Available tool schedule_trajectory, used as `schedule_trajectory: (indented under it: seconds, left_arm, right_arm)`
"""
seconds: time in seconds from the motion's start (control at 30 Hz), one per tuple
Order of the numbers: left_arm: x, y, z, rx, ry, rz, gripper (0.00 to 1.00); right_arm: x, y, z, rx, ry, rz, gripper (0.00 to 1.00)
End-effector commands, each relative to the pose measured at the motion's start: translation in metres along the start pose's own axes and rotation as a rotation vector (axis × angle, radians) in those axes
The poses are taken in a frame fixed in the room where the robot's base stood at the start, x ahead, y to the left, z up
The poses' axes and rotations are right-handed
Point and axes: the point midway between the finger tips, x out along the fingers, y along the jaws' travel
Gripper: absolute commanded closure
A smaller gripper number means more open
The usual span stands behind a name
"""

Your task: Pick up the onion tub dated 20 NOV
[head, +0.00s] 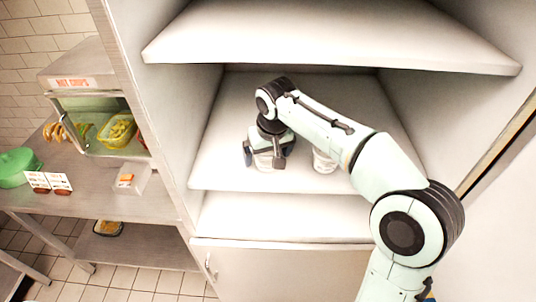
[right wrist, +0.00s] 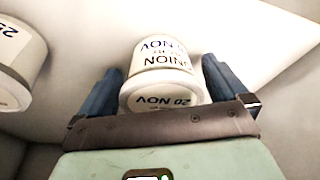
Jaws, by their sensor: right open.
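The onion tub dated 20 NOV (right wrist: 160,75) is white, and its upside-down lettering reads "ONION" and "20 NOV" in the right wrist view. My right gripper (right wrist: 163,88) is open, with one blue finger on each side of this tub and small gaps showing. In the head view the right gripper (head: 268,158) reaches down over the tub (head: 264,163) on the middle shelf, hiding much of it. A second white tub (right wrist: 18,65), marked "25", stands beside it; it also shows in the head view (head: 323,162), partly behind my arm. My left gripper is not in view.
The middle shelf (head: 220,170) has free room at its left and front. An upper shelf (head: 330,40) overhangs it, with cabinet walls on both sides. At the left, a steel counter (head: 110,203) holds a glass-fronted case (head: 95,120) and a green lidded bowl (head: 17,167).

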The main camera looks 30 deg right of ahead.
Motion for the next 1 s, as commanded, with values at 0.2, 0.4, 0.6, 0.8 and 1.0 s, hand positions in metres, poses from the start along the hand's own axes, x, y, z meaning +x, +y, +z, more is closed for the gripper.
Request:
schedule_trajectory:
  seconds: [0.2, 0.4, 0.6, 0.8, 1.0]
  left_arm:
    - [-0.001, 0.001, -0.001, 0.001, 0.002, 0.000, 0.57]
    - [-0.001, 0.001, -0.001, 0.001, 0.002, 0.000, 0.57]
    - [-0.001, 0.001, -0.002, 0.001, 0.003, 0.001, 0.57]
    - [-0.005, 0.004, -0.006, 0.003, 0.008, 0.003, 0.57]
    - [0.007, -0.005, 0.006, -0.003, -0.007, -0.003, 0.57]
  right_arm:
    - [-0.001, 0.000, -0.001, 0.000, 0.000, 0.000, 0.46]
    - [-0.001, 0.000, -0.001, 0.000, 0.001, 0.000, 0.56]
    - [-0.005, 0.000, -0.002, 0.000, 0.002, 0.000, 0.56]
    - [-0.024, 0.000, -0.008, 0.000, 0.005, -0.001, 0.56]
    - [-0.038, -0.010, 0.013, -0.005, -0.001, -0.002, 0.56]
